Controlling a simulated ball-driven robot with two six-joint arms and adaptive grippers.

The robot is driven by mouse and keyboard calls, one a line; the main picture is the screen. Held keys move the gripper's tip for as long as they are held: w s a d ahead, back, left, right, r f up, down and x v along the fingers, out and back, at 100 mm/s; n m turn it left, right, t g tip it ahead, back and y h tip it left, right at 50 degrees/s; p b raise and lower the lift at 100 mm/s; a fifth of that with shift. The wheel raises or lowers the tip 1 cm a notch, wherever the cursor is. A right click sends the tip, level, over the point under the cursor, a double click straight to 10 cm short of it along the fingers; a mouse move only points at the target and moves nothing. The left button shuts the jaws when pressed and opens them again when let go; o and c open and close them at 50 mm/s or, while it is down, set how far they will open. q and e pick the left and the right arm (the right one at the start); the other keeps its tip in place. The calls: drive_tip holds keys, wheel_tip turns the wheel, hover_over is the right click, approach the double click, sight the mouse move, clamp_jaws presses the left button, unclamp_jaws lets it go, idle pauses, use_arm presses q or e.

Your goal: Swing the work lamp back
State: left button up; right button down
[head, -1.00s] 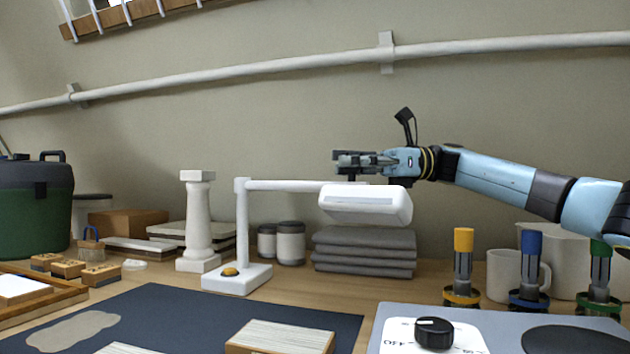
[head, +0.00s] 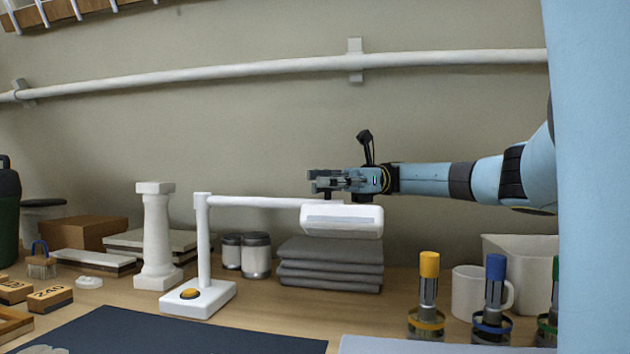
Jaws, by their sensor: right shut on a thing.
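The white work lamp (head: 250,202) stands on a square base with a yellow button (head: 190,294). From its upright post the horizontal arm reaches right, ending in a white box-shaped lamp head (head: 342,223) above the folded grey cloths. My right gripper (head: 322,182) is at the lamp head's top edge, shut on a small part of the lamp there. The held part is mostly hidden by the fingers. My left gripper is not in view.
A white column (head: 156,235) stands left of the lamp, with two lidded jars (head: 256,256) behind the post. Grey cloths (head: 331,264) lie below the head. Yellow (head: 429,265) and blue (head: 495,268) capped tools and a mug (head: 468,292) stand right. The wall is behind.

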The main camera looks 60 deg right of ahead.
drive_tip(key=shift+w+d+r+t, duration=0.1)
drive_tip(key=shift+d+r+t, duration=0.3)
drive_tip(key=shift+r, duration=0.1)
drive_tip(key=c, duration=1.8)
unclamp_jaws()
drive_tip(key=o, duration=0.5)
drive_tip(key=shift+s+d+f, duration=0.25)
drive_tip(key=shift+s+d, duration=0.2)
drive_tip(key=shift+d, duration=0.25)
drive_tip(key=shift+o, duration=1)
drive_tip(key=shift+d+f, duration=0.1)
drive_tip(key=shift+o, duration=0.6)
drive_tip(key=shift+w, duration=0.1)
drive_tip(key=shift+a, duration=0.35)
wheel_tip(320, 180, up, 10)
